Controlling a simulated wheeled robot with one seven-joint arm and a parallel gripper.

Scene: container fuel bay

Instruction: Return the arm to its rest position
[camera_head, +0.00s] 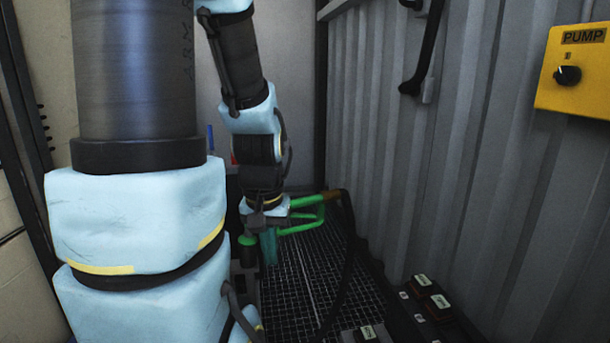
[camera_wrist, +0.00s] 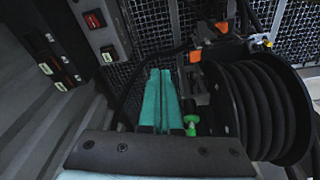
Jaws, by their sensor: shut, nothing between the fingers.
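My arm reaches down in the middle of the head view, with light blue padded links. My gripper (camera_head: 268,247) points down over a dark grating, its teal fingers together. In the wrist view the gripper's fingers (camera_wrist: 161,75) lie side by side, shut and empty. A green-handled nozzle (camera_head: 303,226) is just right of the gripper in the head view; I cannot tell whether they touch. A green knob-like part (camera_wrist: 192,126) shows close to the right finger in the wrist view.
A black hose reel (camera_wrist: 262,110) stands close on the right in the wrist view. A yellow pump box (camera_head: 575,88) hangs on the corrugated wall (camera_head: 480,150). Labelled switches (camera_head: 437,305) line the lower right. The grating (camera_head: 300,285) holds a dark hose (camera_head: 347,260).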

